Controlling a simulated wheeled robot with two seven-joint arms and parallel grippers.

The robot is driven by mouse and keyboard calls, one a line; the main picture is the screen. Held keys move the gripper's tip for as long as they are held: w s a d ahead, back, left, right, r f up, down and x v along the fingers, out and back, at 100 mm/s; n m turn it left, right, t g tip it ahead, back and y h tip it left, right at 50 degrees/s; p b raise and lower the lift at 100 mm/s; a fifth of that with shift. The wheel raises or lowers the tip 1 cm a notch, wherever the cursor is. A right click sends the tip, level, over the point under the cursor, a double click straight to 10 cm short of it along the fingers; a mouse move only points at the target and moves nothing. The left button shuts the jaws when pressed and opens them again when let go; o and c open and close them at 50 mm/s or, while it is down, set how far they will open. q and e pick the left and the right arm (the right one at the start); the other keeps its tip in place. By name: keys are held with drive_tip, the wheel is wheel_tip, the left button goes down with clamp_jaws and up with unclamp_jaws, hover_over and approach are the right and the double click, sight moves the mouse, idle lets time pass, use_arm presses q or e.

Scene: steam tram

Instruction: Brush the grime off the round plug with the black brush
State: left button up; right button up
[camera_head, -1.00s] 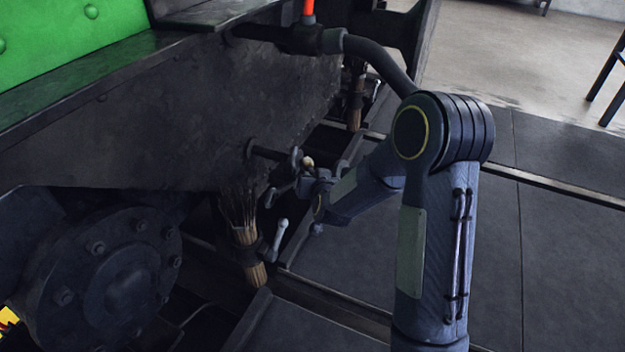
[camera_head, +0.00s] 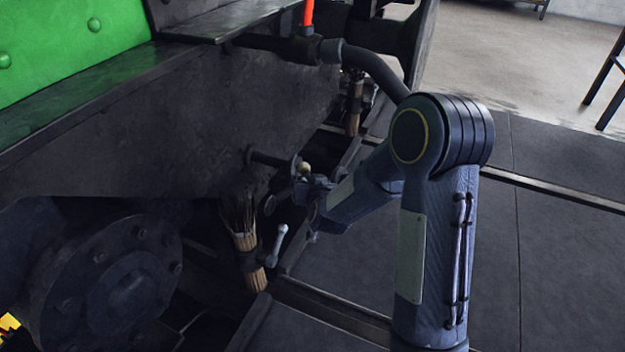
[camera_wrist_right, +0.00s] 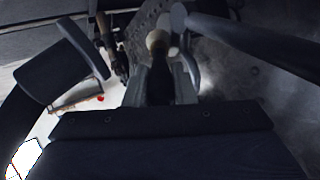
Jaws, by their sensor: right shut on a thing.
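My right gripper (camera_head: 300,193) is beside the tram's dark side, shut on a dark piece with a tan rounded end (camera_head: 305,168). In the right wrist view this piece, seemingly the black brush (camera_wrist_right: 160,75), stands between the two fingers with its tan knob (camera_wrist_right: 158,42) pointing away from the wrist. Its bristles cannot be made out. A black rod with a round disc end (camera_head: 295,166), possibly the round plug, sticks out from the tram just behind the gripper. It shows large in the wrist view (camera_wrist_right: 178,17). Contact and grime cannot be told. My left gripper is out of view.
A small pale lever (camera_head: 280,240) is just below the gripper. A large bolted hub (camera_head: 115,285) is at lower left. Dark floor (camera_head: 560,250) lies clear on the right.

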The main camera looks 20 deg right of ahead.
drive_tip(key=shift+f+b, duration=0.75)
drive_tip(key=shift+f, duration=0.2)
drive_tip(key=shift+w+d+r, duration=0.1)
drive_tip(key=shift+w+d, duration=0.55)
drive_tip(key=shift+w, duration=0.05)
drive_tip(key=shift+r+p, duration=0.8)
drive_tip(key=shift+r, duration=0.1)
drive_tip(key=shift+s+a, duration=0.65)
drive_tip(key=shift+a, duration=0.05)
drive_tip(key=shift+f+b, duration=0.8)
drive_tip(key=shift+f, duration=0.2)
drive_tip(key=shift+s+d, duration=1.35)
drive_tip(key=shift+s, duration=0.15)
drive_tip(key=shift+r, duration=0.1)
